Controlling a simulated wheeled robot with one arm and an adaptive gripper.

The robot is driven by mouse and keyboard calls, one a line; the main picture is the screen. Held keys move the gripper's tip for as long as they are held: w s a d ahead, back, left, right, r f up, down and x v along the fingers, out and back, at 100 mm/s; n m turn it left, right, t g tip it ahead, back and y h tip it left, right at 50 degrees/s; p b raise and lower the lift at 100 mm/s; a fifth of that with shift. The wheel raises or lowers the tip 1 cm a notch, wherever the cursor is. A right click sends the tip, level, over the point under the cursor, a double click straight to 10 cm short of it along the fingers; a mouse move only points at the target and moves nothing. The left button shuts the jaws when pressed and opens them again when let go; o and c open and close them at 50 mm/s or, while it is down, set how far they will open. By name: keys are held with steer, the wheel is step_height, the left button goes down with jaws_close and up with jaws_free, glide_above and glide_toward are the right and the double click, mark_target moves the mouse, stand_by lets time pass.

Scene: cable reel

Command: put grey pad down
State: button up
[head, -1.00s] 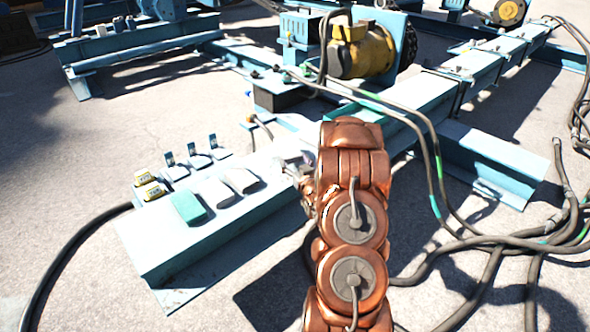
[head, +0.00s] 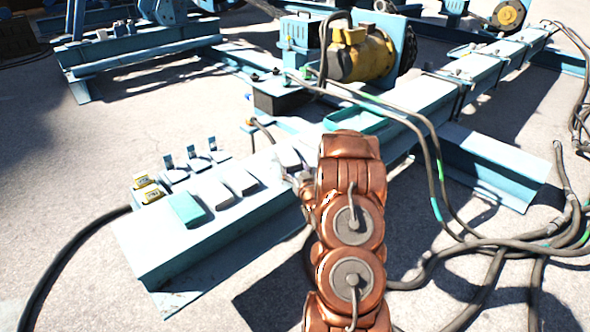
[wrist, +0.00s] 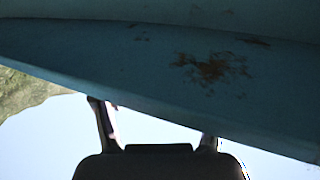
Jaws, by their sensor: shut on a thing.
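A small grey pad (head: 288,158) shows at the left side of my arm, over the light blue beam (head: 258,208). My gripper (head: 296,176) is shut on it, and the arm partly hides the gripper. I cannot tell whether the pad touches the beam. In the wrist view the two fingers (wrist: 158,140) show at the bottom edge. A blue, rust-marked surface fills the top of that view, and the pad cannot be made out there.
Two more grey pads (head: 227,188) and a teal pad (head: 187,210) lie on the beam to the left. Yellow-labelled blocks (head: 148,188) and small upright pieces stand behind them. A teal tray (head: 355,121) lies behind my arm. Cables (head: 470,240) cover the ground at right.

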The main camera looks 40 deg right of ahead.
steer(key=o, duration=1.1)
steer(key=shift+o, duration=0.2)
steer(key=shift+r, duration=0.1)
